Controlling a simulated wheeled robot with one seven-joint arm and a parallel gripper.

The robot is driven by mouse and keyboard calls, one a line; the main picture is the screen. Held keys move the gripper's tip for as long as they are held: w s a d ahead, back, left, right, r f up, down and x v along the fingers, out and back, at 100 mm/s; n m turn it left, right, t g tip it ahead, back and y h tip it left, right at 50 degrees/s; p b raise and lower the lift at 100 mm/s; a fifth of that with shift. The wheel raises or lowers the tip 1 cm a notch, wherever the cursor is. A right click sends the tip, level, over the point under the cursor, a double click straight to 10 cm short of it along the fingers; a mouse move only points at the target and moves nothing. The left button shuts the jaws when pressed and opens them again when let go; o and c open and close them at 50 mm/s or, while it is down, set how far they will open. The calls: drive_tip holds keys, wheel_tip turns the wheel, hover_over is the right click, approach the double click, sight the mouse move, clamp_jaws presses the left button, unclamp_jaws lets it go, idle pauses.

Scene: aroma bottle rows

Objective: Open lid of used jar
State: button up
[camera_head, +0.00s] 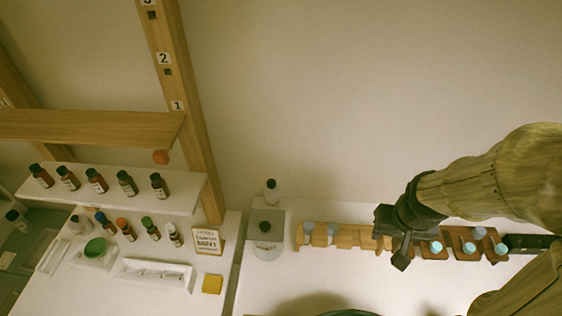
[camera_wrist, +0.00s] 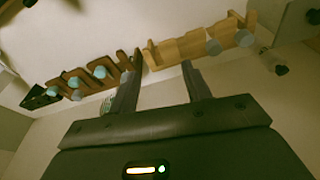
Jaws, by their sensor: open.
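A pale grey-white, box-like container (camera_head: 268,246) with a dark round knob (camera_head: 264,226) on top stands near the middle of the head view; I cannot tell for sure that it is the used jar. A clear bottle (camera_head: 271,192) with a dark cap stands behind it. My gripper (camera_head: 388,240) is to the right of the container, in front of the wooden racks and well apart from it. In the wrist view my gripper (camera_wrist: 160,78) shows two separated fingers with nothing between them. The container's lid looks shut.
A light wooden rack (camera_head: 345,236) with grey cups and a brown rack (camera_head: 465,243) with blue-topped vials lie around my gripper.

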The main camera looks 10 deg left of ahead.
drive_tip(key=w+a+r+n+g+p, duration=0.1)
drive_tip(key=w+a+r+n, duration=0.15)
drive_tip(key=a, duration=0.45)
drive_tip(key=w+a+r+n+p, duration=0.1)
drive_tip(key=w+a+r, duration=0.15)
drive_tip(key=a, duration=0.45)
wheel_tip(320, 180, up, 3)
drive_tip(key=n+g, duration=0.2)
drive_tip(key=n, duration=0.1)
hover_over(265, 225)
drive_tip(key=shift+m+p, duration=0.25)
drive_tip(key=shift+p, duration=0.2)
wheel_tip(265, 225, down, 17)
drive_tip(key=p, duration=0.4)
drive_tip(key=shift+f, duration=0.2)
clamp_jaws()
